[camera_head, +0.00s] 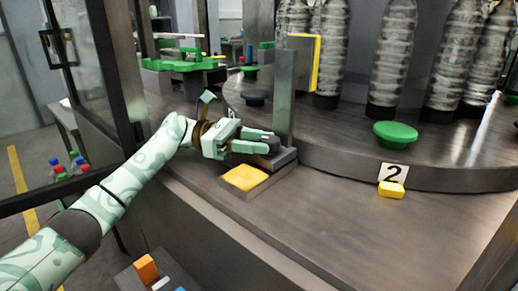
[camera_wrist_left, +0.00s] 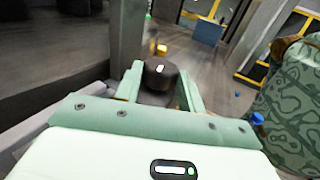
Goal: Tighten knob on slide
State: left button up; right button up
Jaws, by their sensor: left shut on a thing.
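The knob (camera_wrist_left: 158,76) is dark and round with a small white mark on its face. It sits between the two fingers of my left gripper (camera_wrist_left: 160,90) in the left wrist view, and the fingers are closed on its sides. In the head view my left gripper (camera_head: 262,143) reaches in from the left to the grey slide block (camera_head: 283,158) at the foot of an upright metal post (camera_head: 285,95). There the knob is mostly hidden by the fingers. My right gripper is not in view.
A yellow pad (camera_head: 245,178) lies just in front of the slide. A green round knob (camera_head: 395,132) and a "2" label (camera_head: 393,173) are to the right. Wrapped bottles (camera_head: 394,55) stand behind. A framed door (camera_head: 95,70) stands at left.

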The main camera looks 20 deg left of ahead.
pick_arm(q)
jog(key=shift+f+g, duration=0.1)
jog(key=shift+g, duration=0.2)
jog(key=o, duration=1)
jog(key=shift+w, duration=0.1)
